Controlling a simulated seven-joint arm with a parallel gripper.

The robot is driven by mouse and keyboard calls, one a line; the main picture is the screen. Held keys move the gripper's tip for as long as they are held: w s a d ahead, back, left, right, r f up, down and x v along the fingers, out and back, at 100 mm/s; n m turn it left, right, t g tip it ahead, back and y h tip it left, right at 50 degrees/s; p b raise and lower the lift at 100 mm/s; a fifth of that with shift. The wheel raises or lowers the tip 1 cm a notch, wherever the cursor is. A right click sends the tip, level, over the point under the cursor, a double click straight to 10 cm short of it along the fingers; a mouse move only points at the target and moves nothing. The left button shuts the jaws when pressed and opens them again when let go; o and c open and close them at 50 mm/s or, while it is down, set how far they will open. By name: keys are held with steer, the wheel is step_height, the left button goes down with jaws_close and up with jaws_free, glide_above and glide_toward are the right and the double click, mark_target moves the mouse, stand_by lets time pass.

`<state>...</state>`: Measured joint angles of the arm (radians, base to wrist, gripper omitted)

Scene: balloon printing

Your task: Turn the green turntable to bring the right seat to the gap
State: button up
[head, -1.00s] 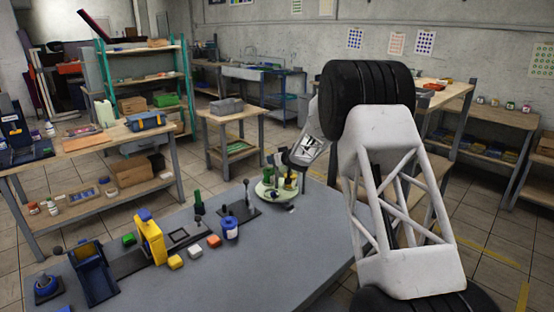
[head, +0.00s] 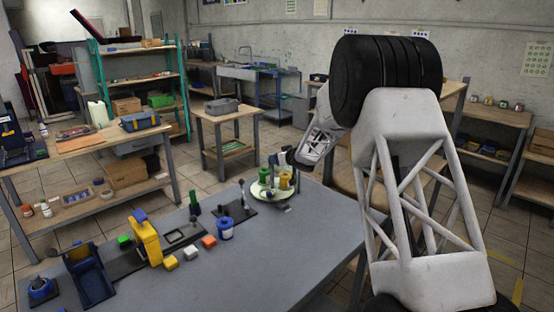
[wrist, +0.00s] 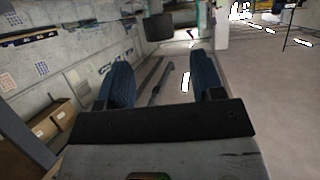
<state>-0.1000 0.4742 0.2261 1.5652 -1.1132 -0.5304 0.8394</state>
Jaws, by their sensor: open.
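The turntable (head: 258,194) is a pale green disc at the far edge of the grey table in the head view. It carries several small pieces, among them yellow ones (head: 284,180) and dark green ones. Which seat is the right one, and where the gap lies, is too small to tell. In the head view my gripper (head: 288,160) is small, dark and partly hidden behind my arm, just above and behind the disc's far right side; contact is unclear. In the wrist view its two blue fingers (wrist: 163,80) stand apart with nothing between them.
A black plate with an upright lever (head: 242,195) stands left of the turntable. The grey table's right front is clear.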

steer(key=shift+s+d+r, duration=0.2)
steer(key=shift+s+d, duration=0.1)
steer(key=shift+s, duration=0.1)
steer(key=c, duration=0.4)
steer(key=shift+w+a+r+n+h, duration=0.2)
steer(key=shift+w+a+n+h, duration=0.1)
steer(key=shift+w+a+h, duration=0.3)
steer(key=c, duration=0.7)
steer(key=h, duration=0.1)
steer(key=w+a+r+n+h, duration=0.1)
steer(key=shift+w+a+h, duration=0.2)
steer(key=shift+a+h, duration=0.05)
steer(key=shift+h, duration=0.05)
jaws_close()
steer(key=s+a+r+n+g+h, duration=0.1)
steer(key=s+a+n+g+h, duration=0.25)
steer(key=a+n+h, duration=0.25)
step_height(320, 180, down, 8)
steer(key=n+g+h, duration=0.2)
steer(key=n+g, duration=0.3)
steer(key=g, duration=0.2)
steer(key=shift+s+a, duration=0.15)
steer(key=shift+s, duration=0.15)
